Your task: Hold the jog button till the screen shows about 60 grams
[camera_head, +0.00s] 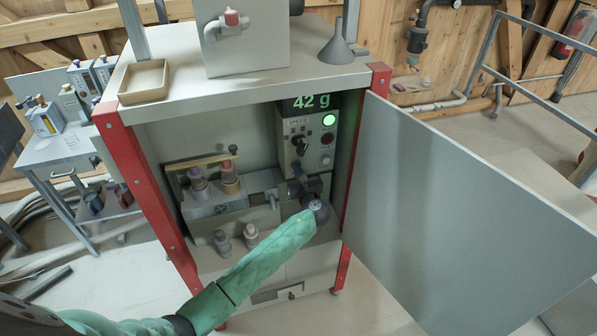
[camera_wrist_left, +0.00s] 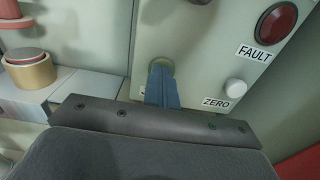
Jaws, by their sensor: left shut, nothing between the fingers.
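The screen (camera_head: 311,102) in the open cabinet reads 42 g in green. Below it is the grey control panel (camera_head: 297,128), which also shows in the left wrist view (camera_wrist_left: 205,68). My left gripper (camera_head: 298,172) is at the panel's lower part. In the left wrist view its blue fingers (camera_wrist_left: 161,80) are shut together, with nothing between them. My right gripper is not in view.
A white ZERO button (camera_wrist_left: 235,88) and a red FAULT lamp (camera_wrist_left: 276,22) are right of the fingers. A green lamp (camera_head: 329,120) is lit. The open door (camera_head: 440,210) blocks the right side. Capped fittings (camera_head: 198,180) stand left inside the cabinet.

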